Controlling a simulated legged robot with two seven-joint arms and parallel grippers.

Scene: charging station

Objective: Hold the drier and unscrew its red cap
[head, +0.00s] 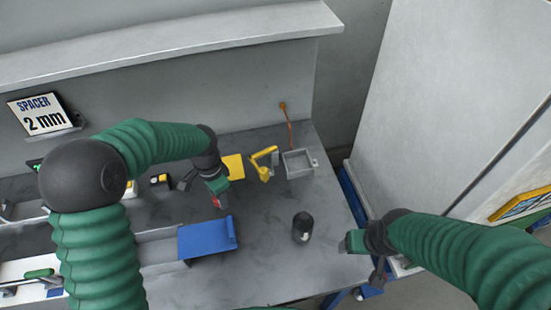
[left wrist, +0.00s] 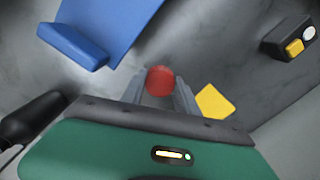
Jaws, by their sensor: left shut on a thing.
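The red cap (left wrist: 160,81) sits between the two fingertips of my left gripper (left wrist: 159,92) in the left wrist view. The gripper is shut on it, and a speck of red shows below this gripper (head: 216,203) in the head view. A short black cylinder (head: 302,227), which looks like the drier, stands upright on the table to the right, apart from the left gripper. It also shows in the left wrist view (left wrist: 32,120) at the lower left. My right gripper (head: 355,242) is at the table's right edge, beside the drier and apart from it. Its fingers are not clear.
A blue holder (head: 207,238) lies below the left gripper. A yellow pad (head: 233,167), a yellow bent part (head: 264,163) and a grey tray (head: 298,164) are behind it. A black box with a yellow button (head: 160,180) is at left. The table around the drier is clear.

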